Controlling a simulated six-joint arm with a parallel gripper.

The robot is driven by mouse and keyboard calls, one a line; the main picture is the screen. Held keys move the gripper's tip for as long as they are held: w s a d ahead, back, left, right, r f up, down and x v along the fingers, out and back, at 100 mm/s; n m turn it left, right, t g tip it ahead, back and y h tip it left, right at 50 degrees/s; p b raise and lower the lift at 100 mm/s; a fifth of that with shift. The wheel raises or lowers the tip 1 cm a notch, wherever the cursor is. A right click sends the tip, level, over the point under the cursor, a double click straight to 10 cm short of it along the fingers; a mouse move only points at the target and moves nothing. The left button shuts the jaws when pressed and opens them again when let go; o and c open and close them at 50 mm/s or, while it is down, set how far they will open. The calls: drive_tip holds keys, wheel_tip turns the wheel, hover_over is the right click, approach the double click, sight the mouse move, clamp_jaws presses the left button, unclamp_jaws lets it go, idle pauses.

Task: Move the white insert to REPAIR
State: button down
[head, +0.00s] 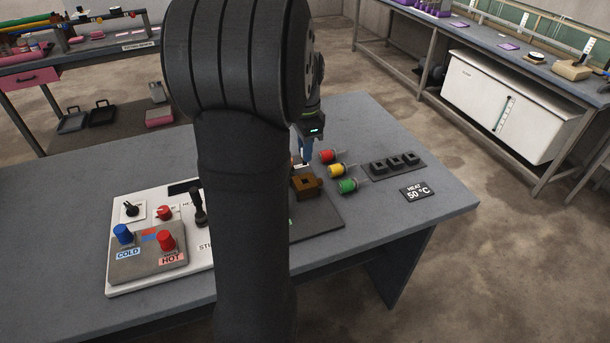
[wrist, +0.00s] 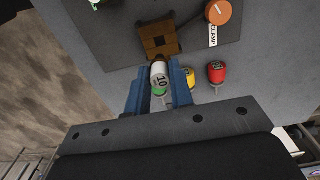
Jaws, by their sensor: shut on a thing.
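My gripper (wrist: 157,80) has blue fingers shut on a white insert (wrist: 158,72) with dark markings on its side. In the wrist view the insert's upper end is close to a brown block fixture (wrist: 158,38) with a square opening; I cannot tell whether they touch. In the head view my gripper (head: 303,147) is just behind the brown fixture (head: 306,185), and my arm hides much of the table. The insert is barely visible there. I see no readable REPAIR label in either view.
Red (head: 327,156), yellow (head: 337,170) and green (head: 348,186) capped pieces lie right of the fixture. An orange clamp knob (wrist: 218,12) is near the fixture. A COLD/HOT panel (head: 120,277) is left.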

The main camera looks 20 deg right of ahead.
drive_tip(key=w+a+r, duration=0.2)
drive_tip(key=w+a, duration=0.3)
drive_tip(key=a, duration=0.5)
drive_tip(key=shift+s+f, duration=0.15)
drive_tip(key=shift+f, duration=3.45)
drive_tip(key=shift+f, duration=0.1)
drive_tip(key=shift+f, duration=0.75)
drive_tip(key=c, duration=1.2)
unclamp_jaws()
